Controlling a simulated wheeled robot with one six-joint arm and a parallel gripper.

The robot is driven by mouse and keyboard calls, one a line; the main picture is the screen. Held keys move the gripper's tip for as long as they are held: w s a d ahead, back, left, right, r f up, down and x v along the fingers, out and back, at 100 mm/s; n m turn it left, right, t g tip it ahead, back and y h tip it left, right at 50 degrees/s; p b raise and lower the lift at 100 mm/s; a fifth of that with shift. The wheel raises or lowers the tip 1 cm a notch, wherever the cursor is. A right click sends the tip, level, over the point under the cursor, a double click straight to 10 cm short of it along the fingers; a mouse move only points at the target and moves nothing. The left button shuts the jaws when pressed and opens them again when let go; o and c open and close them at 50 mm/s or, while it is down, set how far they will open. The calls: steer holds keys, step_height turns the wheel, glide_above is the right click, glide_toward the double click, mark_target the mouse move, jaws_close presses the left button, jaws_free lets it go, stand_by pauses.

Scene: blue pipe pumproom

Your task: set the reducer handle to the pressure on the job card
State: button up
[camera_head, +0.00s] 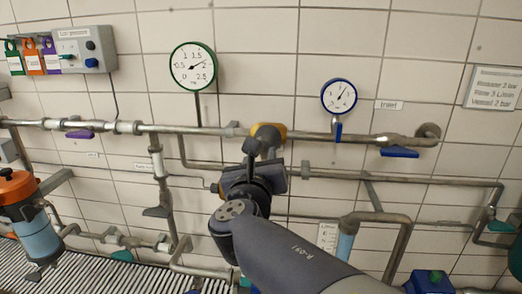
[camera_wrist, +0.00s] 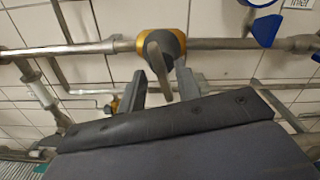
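The reducer (camera_head: 268,130) is a yellow-brass body on the upper pipe, partly hidden by my gripper in the head view. In the wrist view the reducer (camera_wrist: 170,40) carries a grey handle (camera_wrist: 158,62) that hangs down toward me. My gripper (camera_wrist: 162,82) is open, with one finger on each side of the handle and gaps showing. My gripper (camera_head: 262,150) is in front of the reducer in the head view. The green-rimmed gauge (camera_head: 193,66) has its needle near 2. The job card (camera_head: 493,88) has blurry text; its last line seems to read "Vessel 2 bar".
A blue-rimmed gauge (camera_head: 339,96) hangs right of the reducer, near an inlet label (camera_head: 389,105) and a blue valve lever (camera_head: 399,152). A purple lever (camera_head: 80,134) is on the pipe at left. An orange-topped vessel (camera_head: 22,205) stands at lower left. Lower pipes cross behind my arm.

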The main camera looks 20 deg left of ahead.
steer(key=shift+w+a, duration=0.2)
steer(key=shift+w, duration=0.45)
steer(key=shift+c, duration=0.5)
jaws_close()
